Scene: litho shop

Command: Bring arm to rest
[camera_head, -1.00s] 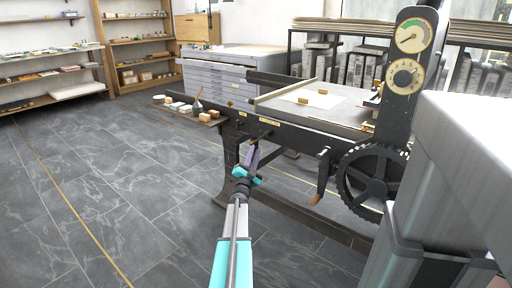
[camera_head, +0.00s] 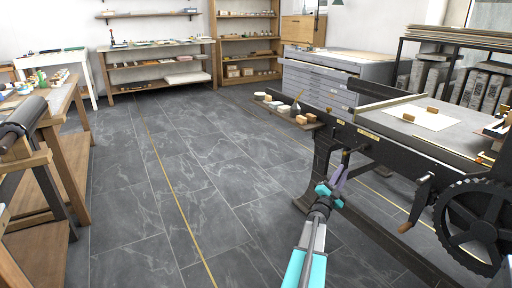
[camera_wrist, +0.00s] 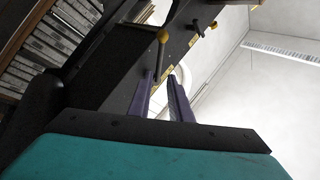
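A lever with a brass-coloured knob (camera_wrist: 163,36) on the press appears beyond the fingertips. I cannot tell how far it is from them.
A toothed black wheel (camera_head: 476,226) is at the right. A small shelf (camera_head: 290,118) with cups and blocks juts from the press. A wooden bench (camera_head: 60,112) with a roller stands at the left. A grey drawer cabinet (camera_head: 325,84) is behind. Dark tiled floor (camera_head: 170,190) is free between.

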